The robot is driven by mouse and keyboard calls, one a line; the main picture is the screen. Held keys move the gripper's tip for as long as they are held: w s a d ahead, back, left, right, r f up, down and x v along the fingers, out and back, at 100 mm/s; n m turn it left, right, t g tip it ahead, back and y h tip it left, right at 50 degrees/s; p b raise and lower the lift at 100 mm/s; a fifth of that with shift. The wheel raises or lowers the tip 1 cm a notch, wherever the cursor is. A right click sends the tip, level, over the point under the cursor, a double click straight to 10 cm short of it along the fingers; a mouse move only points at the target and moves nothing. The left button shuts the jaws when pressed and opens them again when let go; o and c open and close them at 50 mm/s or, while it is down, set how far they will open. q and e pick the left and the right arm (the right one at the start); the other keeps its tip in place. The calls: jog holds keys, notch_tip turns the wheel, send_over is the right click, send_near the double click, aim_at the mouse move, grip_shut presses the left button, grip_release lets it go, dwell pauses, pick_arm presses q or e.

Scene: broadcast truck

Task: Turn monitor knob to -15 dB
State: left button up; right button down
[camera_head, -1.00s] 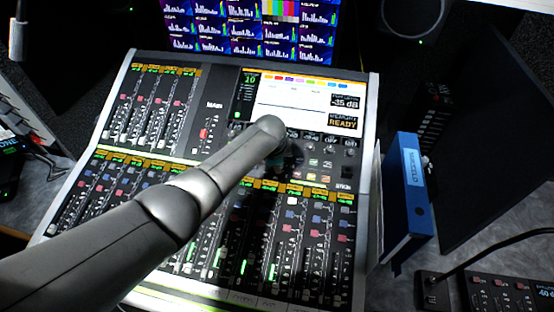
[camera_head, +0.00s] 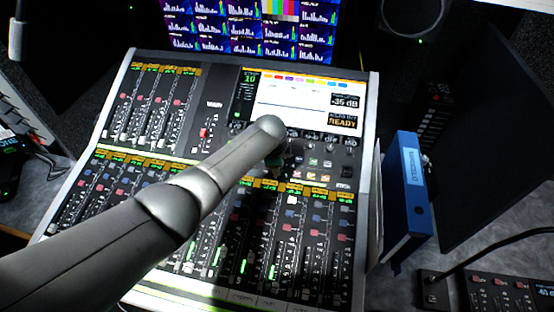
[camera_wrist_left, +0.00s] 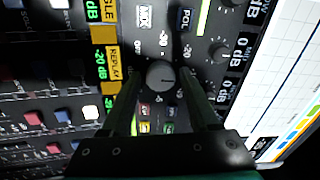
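The mixing console (camera_head: 222,90) fills the middle of the head view. Its screen (camera_head: 300,100) shows a readout (camera_head: 344,101) of -35 dB above the word READY. My left arm reaches over the console, and its wrist hides the gripper and knob in that view. In the left wrist view, the round grey monitor knob (camera_wrist_left: 160,75) has a light pointer line and dial marks around it, including -30 and OFF. My left gripper (camera_wrist_left: 160,78) has one finger on each side of the knob, seemingly with small gaps. My right gripper is not in view.
Smaller knobs (camera_wrist_left: 219,50) and lit buttons lie close around the gripper. Rows of faders (camera_head: 290,225) lie below the arm. A blue binder (camera_head: 405,200) stands right of the console, and monitors (camera_head: 245,30) stand behind it.

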pick_arm(q)
jog(key=shift+o, duration=0.8)
jog(key=shift+r, duration=0.15)
jog(key=shift+s+r+p, duration=0.2)
jog(key=shift+r+p, duration=0.3)
jog(key=shift+r, duration=0.1)
jog(key=p+v, duration=0.4)
jog(key=v, duration=0.9)
jog(key=shift+s+r, duration=0.2)
jog(key=shift+r, duration=0.15)
jog(key=shift+a, duration=0.15)
